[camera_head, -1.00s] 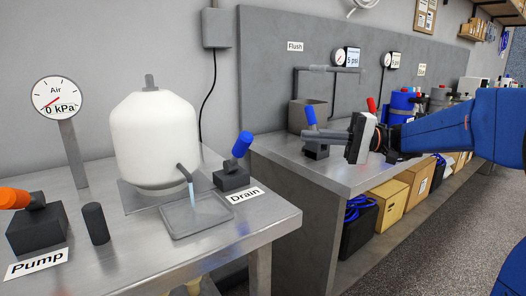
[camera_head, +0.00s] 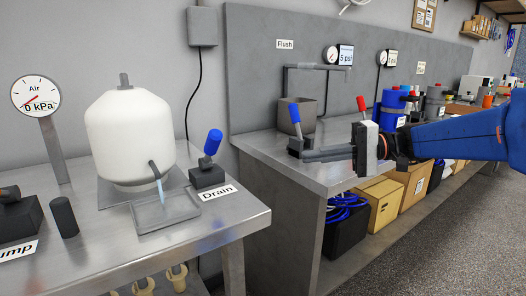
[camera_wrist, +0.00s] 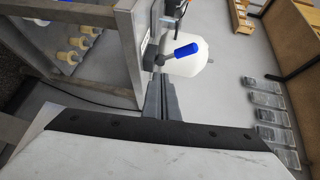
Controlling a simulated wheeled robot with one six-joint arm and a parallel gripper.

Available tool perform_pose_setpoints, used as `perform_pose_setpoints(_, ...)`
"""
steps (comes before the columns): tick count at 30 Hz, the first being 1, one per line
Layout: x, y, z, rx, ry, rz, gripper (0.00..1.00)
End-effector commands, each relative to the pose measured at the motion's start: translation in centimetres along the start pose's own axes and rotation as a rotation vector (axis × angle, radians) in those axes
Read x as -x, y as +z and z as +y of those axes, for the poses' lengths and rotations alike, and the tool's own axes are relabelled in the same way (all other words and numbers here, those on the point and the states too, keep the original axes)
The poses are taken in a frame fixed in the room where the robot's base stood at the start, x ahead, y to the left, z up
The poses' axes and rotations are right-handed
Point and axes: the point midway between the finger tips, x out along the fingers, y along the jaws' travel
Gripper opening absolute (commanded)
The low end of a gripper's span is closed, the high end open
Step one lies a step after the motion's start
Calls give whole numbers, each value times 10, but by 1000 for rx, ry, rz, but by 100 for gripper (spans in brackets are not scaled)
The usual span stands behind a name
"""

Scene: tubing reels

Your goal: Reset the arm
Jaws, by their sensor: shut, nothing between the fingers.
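My arm comes in from the right edge in the head view, a blue forearm ending in a grey wrist plate. My gripper (camera_head: 308,157) points left over the near end of the grey bench (camera_head: 310,176). Its two long grey fingers lie together with nothing between them. In the wrist view the closed fingers (camera_wrist: 160,98) reach up from the black mount, towards the blue Drain handle (camera_wrist: 185,50) and the white tank (camera_wrist: 190,64). I cannot tell whether the fingers touch anything; they look apart from the Drain handle.
The Drain handle (camera_head: 212,142), white tank (camera_head: 130,135) and shallow tray (camera_head: 166,211) are on the left table. A blue-handled valve (camera_head: 295,128), a grey box (camera_head: 297,114) and a red handle (camera_head: 361,105) stand near my fingers. Cartons (camera_head: 378,200) sit under the bench. The floor at right is clear.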

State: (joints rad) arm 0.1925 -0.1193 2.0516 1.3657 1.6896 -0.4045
Motion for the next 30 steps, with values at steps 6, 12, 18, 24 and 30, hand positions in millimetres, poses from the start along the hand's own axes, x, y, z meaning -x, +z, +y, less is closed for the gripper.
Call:
perform_pose_setpoints(6, -12, 40, 34, -31, 175, -1, 0)
perform_pose_setpoints(12, -13, 96, 91, -48, 443, 22, 0)
perform_pose_setpoints(18, 8, 147, 152, -26, 727, 75, 0)
perform_pose_setpoints(24, 45, 186, 204, 46, 994, 152, 0)
perform_pose_setpoints(30, 88, 212, 241, 160, 1226, 240, 0)
